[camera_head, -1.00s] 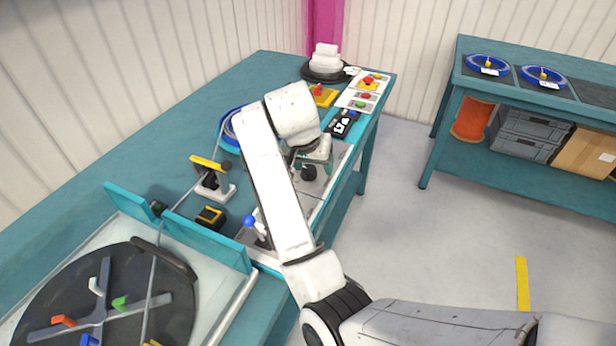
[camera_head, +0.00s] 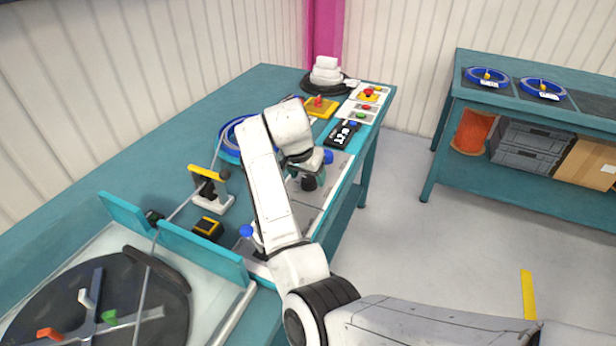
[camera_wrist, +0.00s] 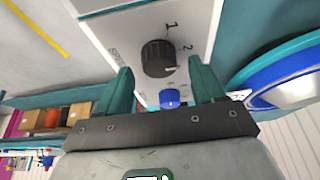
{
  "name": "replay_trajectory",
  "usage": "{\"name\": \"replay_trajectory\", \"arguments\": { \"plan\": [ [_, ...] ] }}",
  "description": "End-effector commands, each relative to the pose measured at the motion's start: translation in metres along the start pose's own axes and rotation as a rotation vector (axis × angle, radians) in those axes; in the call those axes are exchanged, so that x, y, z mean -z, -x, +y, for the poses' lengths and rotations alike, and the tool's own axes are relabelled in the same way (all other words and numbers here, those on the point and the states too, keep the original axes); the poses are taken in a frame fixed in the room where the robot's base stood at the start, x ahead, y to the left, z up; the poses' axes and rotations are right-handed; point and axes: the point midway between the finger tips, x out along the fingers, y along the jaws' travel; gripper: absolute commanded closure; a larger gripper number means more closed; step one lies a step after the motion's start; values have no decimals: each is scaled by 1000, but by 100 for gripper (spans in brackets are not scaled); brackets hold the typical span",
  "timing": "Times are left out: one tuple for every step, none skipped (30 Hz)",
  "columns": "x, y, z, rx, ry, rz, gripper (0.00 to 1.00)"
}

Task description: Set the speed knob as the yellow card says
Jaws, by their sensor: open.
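The speed knob (camera_wrist: 158,58) is a black ribbed dial on a white panel (camera_wrist: 128,25) in the wrist view. The marks 1 and 2 are printed beside it. A smaller blue knob or button (camera_wrist: 170,98) sits close to it. My gripper (camera_wrist: 162,78) is open, with one teal finger on each side of the knob area. Nothing is held, and I cannot tell whether a finger touches the knob. I cannot make out a yellow card with readable writing.
A black counter (camera_head: 343,133) and a panel of coloured buttons (camera_head: 367,104) lie farther along the bench. A yellow box with a red top (camera_head: 320,106) is beside them. A yellow-topped stand (camera_head: 210,180) and a blue ring (camera_head: 232,130) are to the left. Open floor lies right.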

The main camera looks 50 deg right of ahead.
Motion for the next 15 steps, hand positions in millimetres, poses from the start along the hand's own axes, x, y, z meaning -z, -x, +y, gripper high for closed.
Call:
{"name": "replay_trajectory", "arguments": {
  "plan": [
    [0, -6, 0, -2, 0, -2, 32],
    [0, -8, 0, -1, 0, -2, 32],
    [0, -11, 0, 0, 0, -1, 32],
    [0, -12, 0, 0, 0, -1, 32],
    [0, -13, 0, 0, 0, -1, 32],
    [0, -14, 0, 0, 0, -1, 32],
    [0, -15, 0, 0, 0, -1, 32],
    [0, -15, 0, 0, 0, -1, 32],
    [0, -16, 0, 0, 0, -1, 32],
    [0, -16, 0, 0, 0, -1, 32],
    [0, -15, 0, 0, 0, -1, 32],
    [0, -15, 0, 0, 0, -1, 32],
    [0, -15, 0, 0, 0, -1, 32],
    [0, -15, 0, 0, 0, -1, 32],
    [0, -15, 0, 0, 0, -1, 35]
  ]
}}
